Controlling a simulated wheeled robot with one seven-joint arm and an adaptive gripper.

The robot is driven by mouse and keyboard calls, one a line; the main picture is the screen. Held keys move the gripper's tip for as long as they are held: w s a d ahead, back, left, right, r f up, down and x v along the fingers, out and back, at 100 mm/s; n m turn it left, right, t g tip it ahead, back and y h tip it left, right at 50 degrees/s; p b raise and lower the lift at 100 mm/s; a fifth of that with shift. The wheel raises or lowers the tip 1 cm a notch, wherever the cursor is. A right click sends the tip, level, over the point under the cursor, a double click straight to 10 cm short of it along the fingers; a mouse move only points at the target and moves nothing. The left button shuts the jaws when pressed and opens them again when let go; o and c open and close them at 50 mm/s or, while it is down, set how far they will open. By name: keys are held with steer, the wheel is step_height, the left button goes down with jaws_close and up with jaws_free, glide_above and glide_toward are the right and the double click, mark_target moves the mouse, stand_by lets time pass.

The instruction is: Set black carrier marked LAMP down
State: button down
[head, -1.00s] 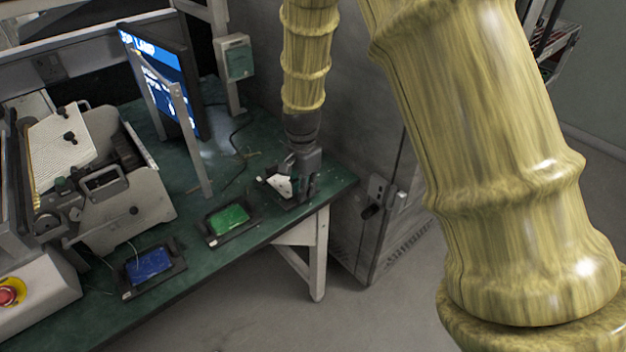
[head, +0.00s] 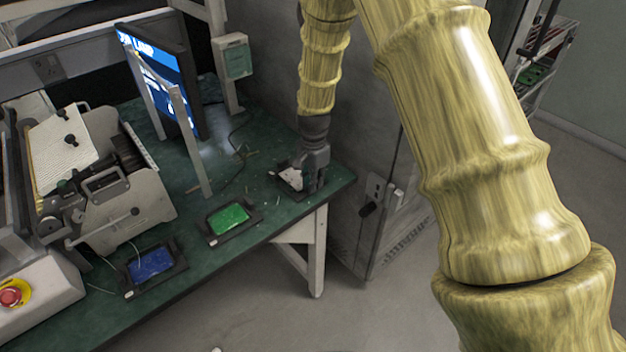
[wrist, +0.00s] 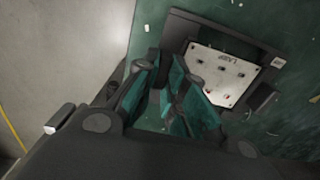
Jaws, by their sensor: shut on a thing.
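The black carrier marked LAMP (wrist: 183,24) is a dark frame around a white plate with small holes and the word LAMP. My gripper (wrist: 172,72) is shut on one side of its frame. In the head view the carrier (head: 287,178) is at the right end of the green bench, partly hidden by my gripper (head: 314,186). It looks roughly level, at or just above the bench top; I cannot tell whether it touches.
A carrier with a green plate (head: 229,219) and one with a blue plate (head: 151,264) lie along the bench's front edge. A lit screen (head: 155,72), a grey machine (head: 125,205) and a red button (head: 10,295) stand on the bench (head: 335,182). A grey cabinet is beyond its right end.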

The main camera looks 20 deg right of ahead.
steer(key=c, duration=1.5)
jaws_free()
step_height(320, 180, up, 12)
steer(key=shift+r+b, duration=0.1)
steer(key=shift+b, duration=0.7)
